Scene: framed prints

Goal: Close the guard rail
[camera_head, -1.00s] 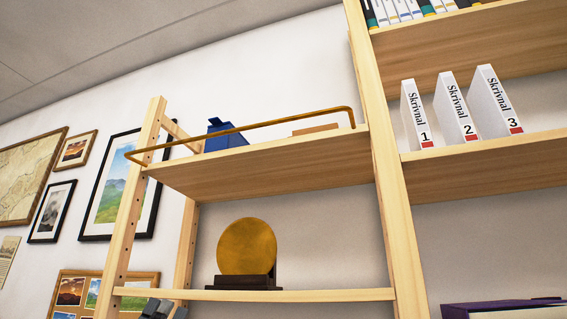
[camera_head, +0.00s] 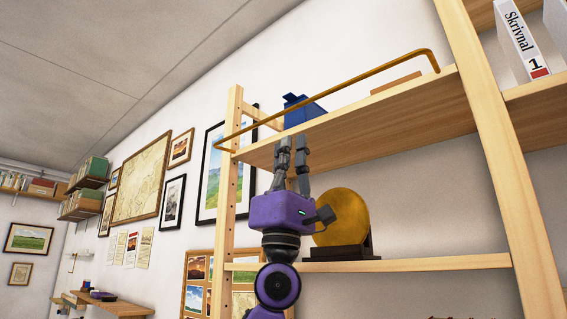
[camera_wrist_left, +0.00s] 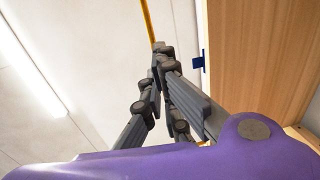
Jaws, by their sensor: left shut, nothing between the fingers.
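The guard rail (camera_head: 345,80) is a thin brass-coloured bar with bent ends, along the front of the upper wooden shelf (camera_head: 370,133). It stands a little above the shelf board. My left gripper (camera_head: 292,140) is shut and empty, pointing up just below the shelf's front edge, under the rail's left half. In the left wrist view the gripper (camera_wrist_left: 162,52) points towards the rail (camera_wrist_left: 148,22), which shows beyond the fingertips; I cannot tell whether they touch. The shelf's wooden underside (camera_wrist_left: 262,60) is to the right there. My right gripper is not in view.
A blue object (camera_head: 302,108) and a flat wooden-coloured item (camera_head: 396,84) lie on the upper shelf behind the rail. A gold disc on a dark base (camera_head: 343,217) stands on the lower shelf. Wooden posts (camera_head: 505,160) flank the shelves. Framed prints hang left.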

